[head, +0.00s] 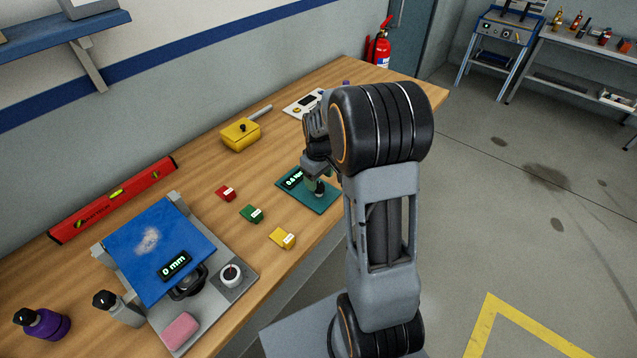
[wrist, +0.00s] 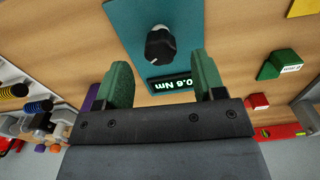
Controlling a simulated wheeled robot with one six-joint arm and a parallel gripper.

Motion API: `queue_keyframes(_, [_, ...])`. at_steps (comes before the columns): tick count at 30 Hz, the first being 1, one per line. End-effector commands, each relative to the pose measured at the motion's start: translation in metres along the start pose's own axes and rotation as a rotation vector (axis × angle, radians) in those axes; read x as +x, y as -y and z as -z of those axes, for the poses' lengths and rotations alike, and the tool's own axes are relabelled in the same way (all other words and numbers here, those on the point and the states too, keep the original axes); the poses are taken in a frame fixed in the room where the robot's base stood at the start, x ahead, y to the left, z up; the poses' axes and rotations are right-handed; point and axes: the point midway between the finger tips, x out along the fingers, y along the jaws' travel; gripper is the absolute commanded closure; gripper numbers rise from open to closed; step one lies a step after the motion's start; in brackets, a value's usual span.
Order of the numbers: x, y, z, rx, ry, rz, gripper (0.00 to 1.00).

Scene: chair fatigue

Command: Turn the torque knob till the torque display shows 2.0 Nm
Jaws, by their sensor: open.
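The teal torque panel (head: 318,203) lies on the wooden bench in the head view, partly hidden by my arm. In the wrist view the panel (wrist: 190,15) carries a black torque knob (wrist: 159,43) with a light pointer mark. The torque display (wrist: 168,84) sits beside the knob and appears to read 0.6 Nm. My gripper (wrist: 162,72) has its two green fingers apart, with nothing between them but the view of the panel. The knob shows beyond the fingertips, not between them. In the head view my gripper (head: 315,180) is over the panel, and contact cannot be told.
Red (head: 226,193), green (head: 251,214) and yellow (head: 282,238) blocks lie left of the panel. A blue-topped device (head: 160,245) reading 0 mm stands nearer. A yellow box (head: 240,133) and a white device (head: 300,104) lie farther back. The bench edge is close on the right.

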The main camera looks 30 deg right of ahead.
Motion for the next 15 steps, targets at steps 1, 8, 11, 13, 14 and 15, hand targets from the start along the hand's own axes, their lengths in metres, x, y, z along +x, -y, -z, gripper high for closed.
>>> queue_keyframes(1, [0.007, 0.001, -0.001, 0.000, 0.004, 0.003, 0.37])
queue_keyframes(8, [0.027, 0.000, 0.000, 0.000, 0.001, 0.001, 0.37])
queue_keyframes(11, [0.030, 0.000, 0.000, 0.000, 0.001, 0.000, 0.37])
queue_keyframes(13, [0.032, 0.000, 0.000, 0.000, 0.000, 0.000, 0.37])
queue_keyframes(14, [0.032, 0.000, 0.000, 0.000, 0.000, 0.000, 0.37])
queue_keyframes(15, [0.032, 0.000, 0.000, 0.000, 0.000, 0.000, 0.37])
